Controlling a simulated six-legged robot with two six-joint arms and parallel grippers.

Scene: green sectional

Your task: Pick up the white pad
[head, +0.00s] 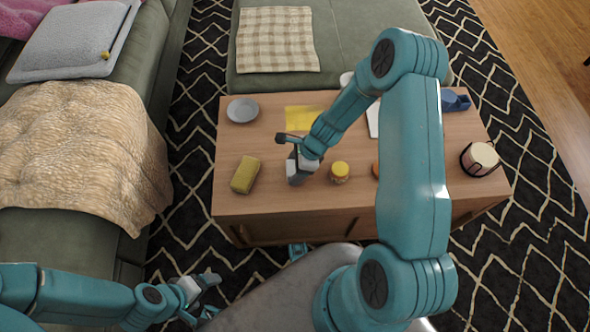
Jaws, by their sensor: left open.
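A white pad (373,119) lies on the wooden table, right of the yellow sheet. My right arm passes in front of it and hides part of it. My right gripper (291,157) hangs over the middle of the table, left of the pad and apart from it. I cannot tell how far its jaws are parted. My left gripper (207,295) is open and empty, low in front of the table's left side, far from the pad.
The wooden table (230,200) holds a grey-blue plate (242,110), a yellow sheet (299,117), a yellow-green block (245,175), a yellow-lidded jar (340,172), a blue object (456,101) and a round canister (479,159). The green sectional (50,240) borders the left and back.

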